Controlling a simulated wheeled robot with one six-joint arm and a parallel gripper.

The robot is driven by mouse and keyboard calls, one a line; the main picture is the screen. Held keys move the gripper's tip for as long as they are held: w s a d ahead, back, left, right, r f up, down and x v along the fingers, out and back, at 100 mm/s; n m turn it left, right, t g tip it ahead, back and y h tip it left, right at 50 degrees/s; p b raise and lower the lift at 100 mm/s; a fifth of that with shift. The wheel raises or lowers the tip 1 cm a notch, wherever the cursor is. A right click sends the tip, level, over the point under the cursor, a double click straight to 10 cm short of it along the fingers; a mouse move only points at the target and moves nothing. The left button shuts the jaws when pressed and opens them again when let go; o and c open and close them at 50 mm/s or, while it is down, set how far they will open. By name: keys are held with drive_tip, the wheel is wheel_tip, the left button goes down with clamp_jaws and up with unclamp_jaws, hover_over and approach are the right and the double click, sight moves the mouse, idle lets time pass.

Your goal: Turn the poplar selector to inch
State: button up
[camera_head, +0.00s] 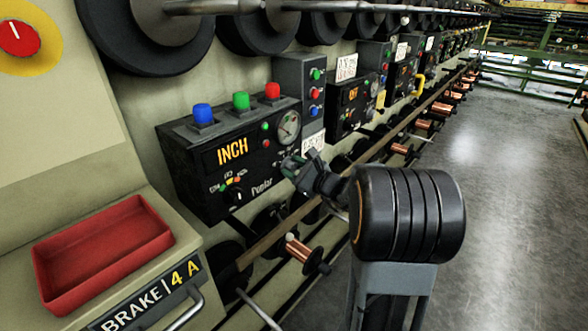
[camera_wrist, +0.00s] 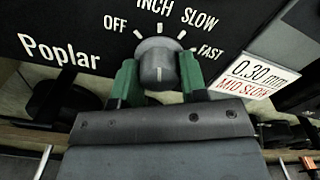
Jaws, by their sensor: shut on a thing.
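The poplar selector (camera_wrist: 158,62) is a dark round knob in the wrist view, ringed by OFF, INCH, SLOW and FAST marks, with the word Poplar to its left. A short pale line on its face stands upright, in line with the top tick below INCH. My gripper (camera_wrist: 159,70) has one green fingertip on each side of the knob and is shut on it. In the head view my gripper (camera_head: 303,163) is at the right side of the black Poplar box (camera_head: 190,165) and hides the selector. The box's amber display (camera_head: 232,150) reads INCH.
Blue, green and red buttons (camera_head: 240,101) top the box, with a round gauge (camera_head: 288,127) on its face. A red tray (camera_head: 60,245) is at lower left. The aisle floor (camera_head: 490,180) is clear.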

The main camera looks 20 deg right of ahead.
drive_tip(key=o, duration=0.9)
drive_tip(key=p+v, duration=0.2)
drive_tip(key=v, duration=1.1)
drive_tip(key=shift+s+d, duration=0.1)
drive_tip(key=shift+s, duration=0.3)
